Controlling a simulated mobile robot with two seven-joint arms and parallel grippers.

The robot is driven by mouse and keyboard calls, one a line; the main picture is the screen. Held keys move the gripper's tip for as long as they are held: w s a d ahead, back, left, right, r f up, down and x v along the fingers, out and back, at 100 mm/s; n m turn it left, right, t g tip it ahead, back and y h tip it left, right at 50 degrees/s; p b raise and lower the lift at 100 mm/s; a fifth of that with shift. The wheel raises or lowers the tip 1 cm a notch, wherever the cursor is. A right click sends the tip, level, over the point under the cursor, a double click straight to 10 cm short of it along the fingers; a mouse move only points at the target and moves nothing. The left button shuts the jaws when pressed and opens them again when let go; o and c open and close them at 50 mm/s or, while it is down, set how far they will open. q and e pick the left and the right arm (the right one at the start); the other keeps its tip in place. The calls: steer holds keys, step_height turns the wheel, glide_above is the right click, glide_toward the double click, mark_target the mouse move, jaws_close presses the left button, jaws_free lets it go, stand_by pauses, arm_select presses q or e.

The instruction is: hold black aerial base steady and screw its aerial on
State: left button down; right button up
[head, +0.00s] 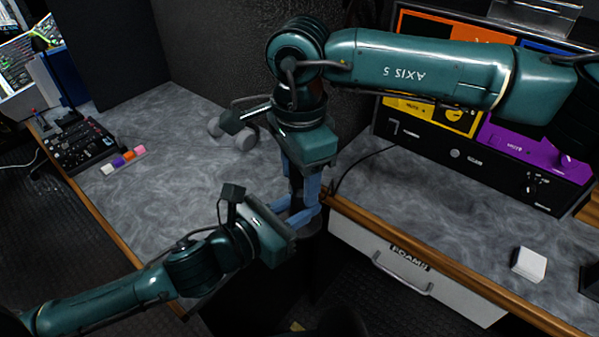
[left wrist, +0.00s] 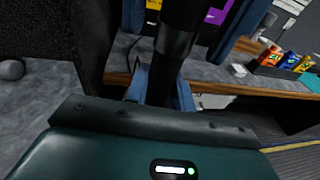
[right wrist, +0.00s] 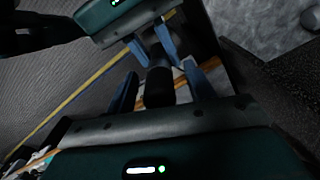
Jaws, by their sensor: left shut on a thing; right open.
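My left gripper (head: 297,210) is shut on a black upright cylinder, the aerial base (left wrist: 164,84), at the corner of the worktop. In the left wrist view a black shaft (left wrist: 182,16), which looks like the aerial, rises above a greyish band in line with the base. I cannot tell whether they are screwed together. My right gripper (head: 301,188) is open directly above the left one, fingers pointing down. In the right wrist view a black cylinder (right wrist: 158,88) stands between its spread fingers, with the left fingers beyond. In the head view the grippers hide most of the aerial.
The grey worktop (head: 170,150) turns a corner beside the grippers. A grey dumbbell-like object (head: 236,134) lies behind them.

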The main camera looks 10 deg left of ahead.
step_height(320, 180, up, 12)
stand_by(0.6)
stand_by(0.4)
